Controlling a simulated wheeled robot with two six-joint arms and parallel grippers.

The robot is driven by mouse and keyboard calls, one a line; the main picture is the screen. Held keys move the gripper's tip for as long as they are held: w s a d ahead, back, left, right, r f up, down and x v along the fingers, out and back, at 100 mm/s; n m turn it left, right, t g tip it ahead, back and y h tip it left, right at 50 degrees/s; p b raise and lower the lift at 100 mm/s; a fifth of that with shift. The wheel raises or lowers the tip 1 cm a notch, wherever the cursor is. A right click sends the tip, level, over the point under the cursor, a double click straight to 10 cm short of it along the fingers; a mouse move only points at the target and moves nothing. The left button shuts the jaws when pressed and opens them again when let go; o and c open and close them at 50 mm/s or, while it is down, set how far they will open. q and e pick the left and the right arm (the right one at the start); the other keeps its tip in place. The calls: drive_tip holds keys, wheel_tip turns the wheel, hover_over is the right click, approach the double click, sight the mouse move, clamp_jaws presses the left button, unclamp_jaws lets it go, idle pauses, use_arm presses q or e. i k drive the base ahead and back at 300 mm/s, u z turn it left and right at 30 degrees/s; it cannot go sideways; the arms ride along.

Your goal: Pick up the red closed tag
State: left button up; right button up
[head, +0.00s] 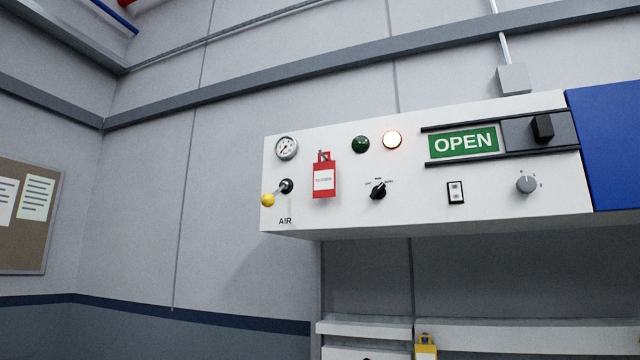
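A red tag (324,181) with a white label hangs on the white control panel (400,210), between the gauge and the round lamps. Its top has a loop that hangs on a small dark hook or peg. The print on its label is too small to read. Neither of my grippers shows in the head view.
The panel also carries a gauge (286,148), a yellow-knobbed lever (268,200) marked AIR, a dark selector knob (378,189), a rocker switch (456,192), a grey dial (526,184) and a green OPEN sign (464,142). Below are a shelf (520,336) and a yellow tag (425,347).

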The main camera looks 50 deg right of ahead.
sight(324, 173)
drive_tip(key=z, duration=0.6)
drive_tip(key=i, duration=0.95)
drive_tip(key=z, duration=0.65)
